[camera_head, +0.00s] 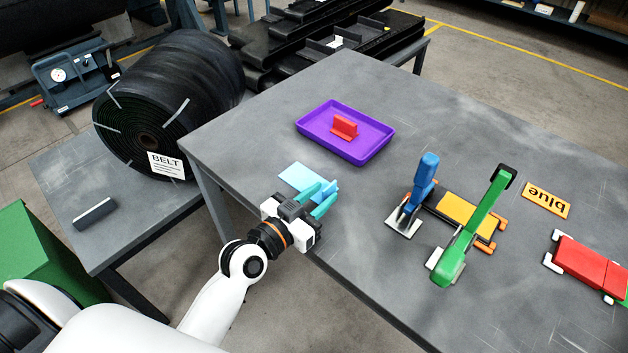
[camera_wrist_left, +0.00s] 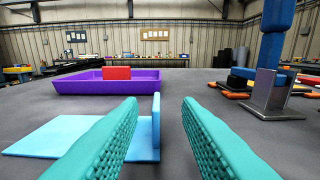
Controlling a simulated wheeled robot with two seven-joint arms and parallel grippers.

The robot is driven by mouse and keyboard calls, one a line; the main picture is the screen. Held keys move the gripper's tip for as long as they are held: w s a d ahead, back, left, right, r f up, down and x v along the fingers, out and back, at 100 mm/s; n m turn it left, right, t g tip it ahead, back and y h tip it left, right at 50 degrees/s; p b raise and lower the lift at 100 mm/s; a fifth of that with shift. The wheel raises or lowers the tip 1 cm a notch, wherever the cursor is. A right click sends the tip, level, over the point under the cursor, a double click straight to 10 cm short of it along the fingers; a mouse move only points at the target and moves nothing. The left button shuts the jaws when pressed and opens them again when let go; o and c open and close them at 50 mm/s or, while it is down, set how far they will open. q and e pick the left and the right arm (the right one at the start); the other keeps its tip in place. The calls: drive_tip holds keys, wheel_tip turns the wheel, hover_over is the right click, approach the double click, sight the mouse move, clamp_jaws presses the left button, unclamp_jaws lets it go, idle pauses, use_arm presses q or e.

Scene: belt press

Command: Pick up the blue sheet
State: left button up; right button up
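The light blue sheet (camera_head: 297,176) lies on the grey table near its left edge, with an upright tab rising from it. In the left wrist view the blue sheet (camera_wrist_left: 62,137) lies flat at the left, its upright tab standing edge-on close to the left finger. My left gripper (camera_head: 325,199) is open, its teal fingers low over the table at the sheet's near side. In the left wrist view the tab appears in the gap between the fingers of my left gripper (camera_wrist_left: 160,105). Contact cannot be told. My right gripper is not in view.
A purple tray (camera_head: 315,138) holding a red sheet (camera_head: 344,126) stands behind the blue sheet. To the right are a blue upright lever (camera_head: 424,176), a green arm (camera_head: 470,238), a yellow pad (camera_head: 462,211), a "blue" sign (camera_head: 547,200) and a red block (camera_head: 590,262).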

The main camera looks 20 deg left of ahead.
sight(336, 182)
use_arm(q)
drive_tip(key=p+x, duration=0.1)
drive_tip(key=x, duration=0.4)
drive_tip(key=shift+w, duration=0.35)
clamp_jaws()
